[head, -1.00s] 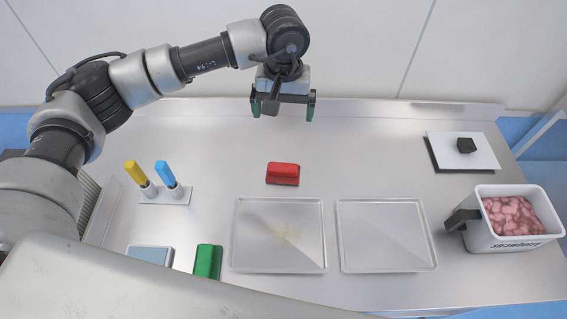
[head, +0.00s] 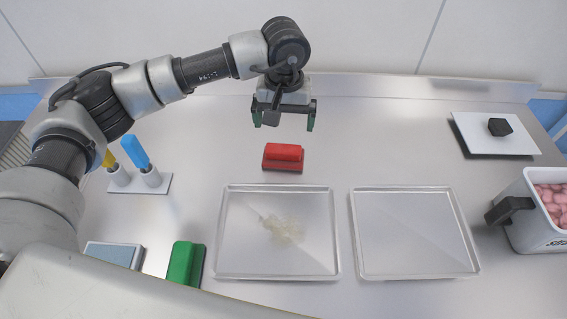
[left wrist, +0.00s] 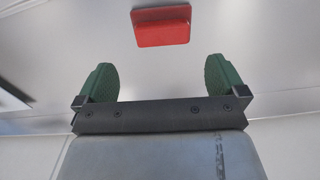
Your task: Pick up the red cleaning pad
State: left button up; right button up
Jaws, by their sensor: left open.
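The red cleaning pad (head: 284,155) lies on the steel table, just behind the left tray in the head view. It also shows at the top of the left wrist view (left wrist: 161,26), beyond the fingertips and roughly centred between them. My left gripper (head: 284,124) is open and empty, with green finger pads. It hangs above the table, behind the red pad and apart from it. My right gripper is not in view.
Two clear trays stand in front of the pad; the left tray (head: 226,235) holds a pale smear, the right tray (head: 362,235) is empty. A green pad (head: 184,262), a holder (head: 150,186) with yellow and blue tools, and a bin (head: 530,225) of pink pieces stand around.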

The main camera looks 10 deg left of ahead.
pick_arm(q)
jog(key=p, duration=0.1)
send_over(283, 150)
notch_tip(283, 150, down, 5)
jog(key=shift+s+d+f, duration=0.1)
jog(key=shift+d+f, duration=0.05)
notch_tip(283, 150, down, 4)
jog(key=shift+f+p, duration=0.1)
jog(key=shift+p, duration=1.1)
jog(key=shift+f, duration=0.6)
jog(key=c, duration=0.7)
